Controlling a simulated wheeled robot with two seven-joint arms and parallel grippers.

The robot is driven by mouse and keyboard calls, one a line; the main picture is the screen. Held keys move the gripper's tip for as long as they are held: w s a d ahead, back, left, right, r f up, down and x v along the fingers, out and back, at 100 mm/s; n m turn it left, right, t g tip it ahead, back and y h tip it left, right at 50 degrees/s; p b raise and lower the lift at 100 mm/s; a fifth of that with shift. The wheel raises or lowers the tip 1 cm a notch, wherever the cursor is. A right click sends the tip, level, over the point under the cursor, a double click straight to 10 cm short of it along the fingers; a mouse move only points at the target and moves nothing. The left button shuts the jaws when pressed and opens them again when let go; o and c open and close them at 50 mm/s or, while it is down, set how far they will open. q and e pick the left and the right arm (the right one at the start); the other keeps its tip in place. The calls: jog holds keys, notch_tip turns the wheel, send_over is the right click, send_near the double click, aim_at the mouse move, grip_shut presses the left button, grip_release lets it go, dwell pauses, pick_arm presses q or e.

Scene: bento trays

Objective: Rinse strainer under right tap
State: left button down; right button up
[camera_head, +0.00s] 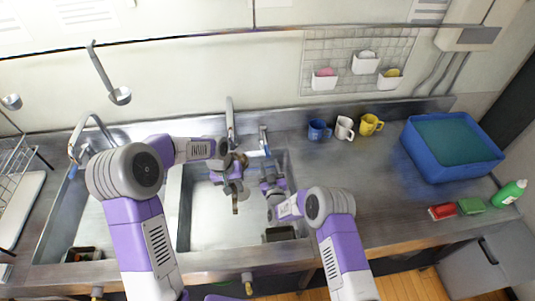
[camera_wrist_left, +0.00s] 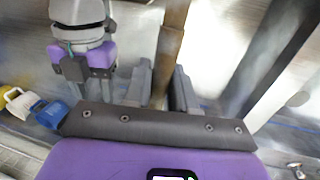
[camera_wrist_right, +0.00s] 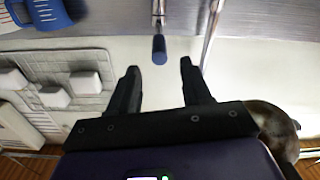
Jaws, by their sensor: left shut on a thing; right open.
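My left gripper (camera_head: 234,187) is over the right basin and shut on a brown handle (camera_head: 235,205), likely the strainer's; the handle shows blurred between its fingers in the left wrist view (camera_wrist_left: 172,45). The strainer's bowl cannot be made out. The right tap (camera_head: 231,118) rises at the basin's back edge, behind my left gripper. A tap lever with a blue end (camera_head: 265,147) stands to its right. My right gripper (camera_head: 269,168) is open, just in front of this lever. In the right wrist view the blue end (camera_wrist_right: 159,48) lies ahead of and between the fingertips, apart from them.
The left basin (camera_head: 88,230) has its own tap (camera_head: 82,135). Blue (camera_head: 318,131), white (camera_head: 344,128) and yellow (camera_head: 370,125) mugs stand right of the basin. A blue tub (camera_head: 450,175), sponges (camera_head: 442,211) and a green bottle (camera_head: 511,191) are farther right. The two grippers are close together.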

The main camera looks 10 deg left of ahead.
aim_at(268, 152)
jog(key=shift+x, duration=3.6)
grip_shut()
